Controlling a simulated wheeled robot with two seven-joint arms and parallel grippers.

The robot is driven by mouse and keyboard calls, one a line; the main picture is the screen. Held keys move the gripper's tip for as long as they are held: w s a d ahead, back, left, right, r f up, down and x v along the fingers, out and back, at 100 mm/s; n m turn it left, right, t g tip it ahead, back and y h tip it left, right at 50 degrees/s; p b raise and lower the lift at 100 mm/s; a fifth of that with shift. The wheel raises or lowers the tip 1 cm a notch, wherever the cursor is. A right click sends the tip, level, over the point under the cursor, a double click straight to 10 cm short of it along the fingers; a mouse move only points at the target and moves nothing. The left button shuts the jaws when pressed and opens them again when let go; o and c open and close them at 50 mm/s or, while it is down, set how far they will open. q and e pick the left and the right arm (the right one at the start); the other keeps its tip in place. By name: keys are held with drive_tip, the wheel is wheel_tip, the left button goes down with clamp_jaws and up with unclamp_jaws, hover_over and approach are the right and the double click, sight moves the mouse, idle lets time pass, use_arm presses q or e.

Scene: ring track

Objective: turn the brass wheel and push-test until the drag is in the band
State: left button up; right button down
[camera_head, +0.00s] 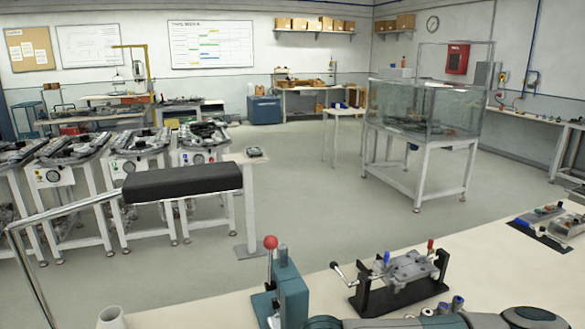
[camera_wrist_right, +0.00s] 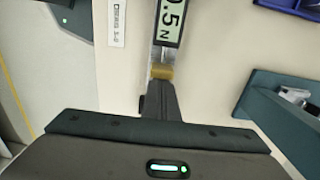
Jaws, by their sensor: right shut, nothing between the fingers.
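In the right wrist view, my right gripper (camera_wrist_right: 160,88) is shut and empty, its dark fingers together. A small brass-coloured piece (camera_wrist_right: 161,72) lies right at the fingertips; whether it is the brass wheel, and whether the fingers touch it, I cannot tell. Just beyond it a force display (camera_wrist_right: 169,22) reads about 0.5 N, its top cut off by the frame. In the head view neither gripper shows, and I cannot make out a brass wheel there.
The pale bench (camera_head: 480,275) holds a teal lever press (camera_head: 287,285) with a red knob and a black-based fixture (camera_head: 400,280) with a crank. A teal block (camera_wrist_right: 280,115) stands right of my gripper. A white label strip (camera_wrist_right: 116,22) lies left of the display.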

drive_tip(key=shift+s+a+b, duration=0.3)
drive_tip(key=shift+a, duration=0.45)
drive_tip(key=shift+s+a+b, duration=0.25)
drive_tip(key=shift+a+b, duration=0.05)
drive_tip(key=shift+a, duration=0.4)
drive_tip(key=shift+w+d+r+b, duration=0.3)
drive_tip(key=shift+d+r, duration=0.1)
drive_tip(key=shift+d, duration=0.35)
drive_tip(key=shift+w+d+r+b, duration=0.15)
drive_tip(key=shift+d+r+b, duration=0.2)
drive_tip(key=shift+d, duration=0.35)
drive_tip(key=shift+d+r, duration=0.1)
drive_tip(key=shift+d, duration=0.25)
wheel_tip(320, 180, up, 7)
drive_tip(key=p, duration=0.1)
drive_tip(key=shift+a, duration=0.4)
